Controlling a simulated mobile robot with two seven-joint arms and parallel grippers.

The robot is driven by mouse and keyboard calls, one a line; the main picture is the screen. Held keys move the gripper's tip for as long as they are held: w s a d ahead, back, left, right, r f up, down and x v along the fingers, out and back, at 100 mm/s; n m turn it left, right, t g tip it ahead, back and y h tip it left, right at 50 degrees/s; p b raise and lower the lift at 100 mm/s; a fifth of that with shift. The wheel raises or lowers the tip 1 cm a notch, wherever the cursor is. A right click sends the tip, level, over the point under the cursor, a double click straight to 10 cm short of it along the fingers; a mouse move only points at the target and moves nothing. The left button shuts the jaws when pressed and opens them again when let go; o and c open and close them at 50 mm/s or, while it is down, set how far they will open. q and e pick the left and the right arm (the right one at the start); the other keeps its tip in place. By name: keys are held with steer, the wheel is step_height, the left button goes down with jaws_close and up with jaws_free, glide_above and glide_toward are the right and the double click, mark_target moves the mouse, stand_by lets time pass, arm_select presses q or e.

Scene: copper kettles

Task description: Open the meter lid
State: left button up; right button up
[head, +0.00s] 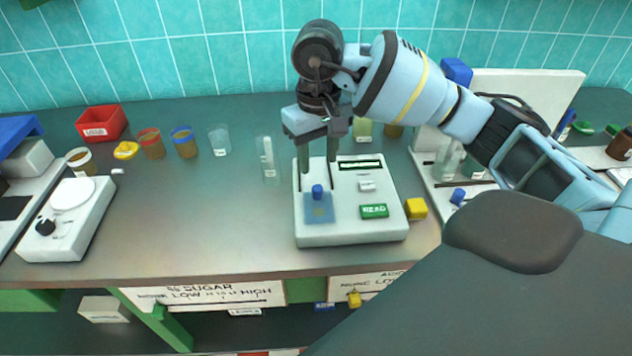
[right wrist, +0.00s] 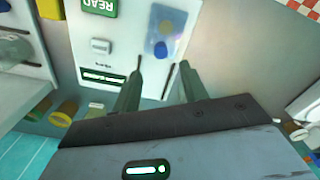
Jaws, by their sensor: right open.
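The meter (head: 345,228) is a white box on the bench, with a green READ button (head: 374,211), a small grey part and a dark display strip. Its lid (head: 320,212) is a translucent blue square at the left of its top, with a blue knob (head: 317,190); it appears to lie flat. In the right wrist view the lid (right wrist: 166,24) and knob (right wrist: 161,48) show beyond the fingertips. My right gripper (head: 318,160) is open and empty, pointing down over the back of the meter, near the knob and apart from it. My left gripper is not in view.
A clear tube (head: 267,160) stands left of the meter, and a yellow block (head: 416,208) is close at its right. Jars, a red bin (head: 101,122) and a white scale-like device (head: 68,210) are farther left. The bench between the device and meter is mostly clear.

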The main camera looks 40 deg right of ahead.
mark_target(317, 187)
steer(key=shift+f, duration=3.9)
jaws_close()
